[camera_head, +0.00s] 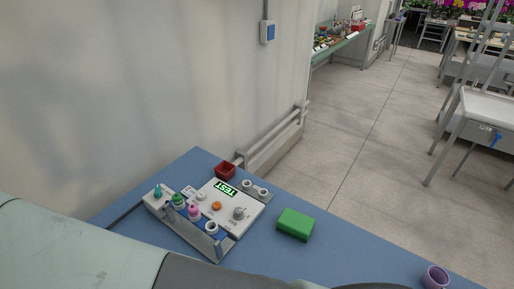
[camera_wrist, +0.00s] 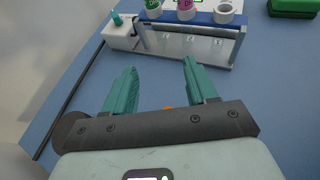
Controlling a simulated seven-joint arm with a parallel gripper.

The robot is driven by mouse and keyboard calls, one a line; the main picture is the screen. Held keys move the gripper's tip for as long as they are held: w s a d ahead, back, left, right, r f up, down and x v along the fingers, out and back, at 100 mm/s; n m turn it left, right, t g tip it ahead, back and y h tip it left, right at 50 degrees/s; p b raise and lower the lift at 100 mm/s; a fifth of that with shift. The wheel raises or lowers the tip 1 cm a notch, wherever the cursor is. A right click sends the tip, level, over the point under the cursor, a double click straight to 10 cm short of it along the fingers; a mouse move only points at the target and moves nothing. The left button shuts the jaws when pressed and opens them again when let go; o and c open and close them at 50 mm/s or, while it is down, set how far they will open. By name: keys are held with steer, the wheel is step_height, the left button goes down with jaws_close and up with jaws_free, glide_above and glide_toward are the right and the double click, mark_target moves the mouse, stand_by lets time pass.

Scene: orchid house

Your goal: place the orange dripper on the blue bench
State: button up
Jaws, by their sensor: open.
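In the wrist view my gripper (camera_wrist: 160,66) is open over the blue bench, its two teal fingers apart. A small orange patch (camera_wrist: 168,107), likely the orange dripper, shows between the finger bases. My gripper's dark crossbar hides most of it, and I cannot tell its pose or whether it touches the bench. The blue bench (camera_wrist: 85,95) fills much of this view; it also shows in the head view (camera_head: 270,250). My gripper's fingers are out of sight in the head view.
A rack (camera_head: 190,235) holds a green bottle (camera_head: 178,199), a pink bottle (camera_head: 194,212) and a white ring (camera_head: 211,228). Behind it is a white test panel (camera_head: 225,212) with an orange knob (camera_head: 216,206). A green block (camera_head: 296,224), red pot (camera_head: 225,170) and purple cup (camera_head: 435,277) stand nearby.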

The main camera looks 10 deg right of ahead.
steer(key=w+d+r+m+g+h, duration=0.2)
steer(key=w+d+r+m+g, duration=0.15)
steer(key=d+r+m, duration=0.45)
steer(key=w+d+r+m+g+h, duration=0.2)
steer(key=d+r+m+g, duration=0.3)
steer(key=d+r, duration=0.45)
steer(key=s+d+r+m+y, duration=0.4)
steer(key=s+d+r+m, duration=0.2)
steer(key=r+m, duration=0.2)
steer(key=s+d+r+m+t+y, duration=0.1)
steer(key=s+d+r+m+y, duration=0.3)
steer(key=s+d+r+m, duration=0.2)
step_height(320, 180, up, 2)
steer(key=m, duration=0.4)
steer(key=shift+s+d+r, duration=0.15)
steer(key=shift+d, duration=0.1)
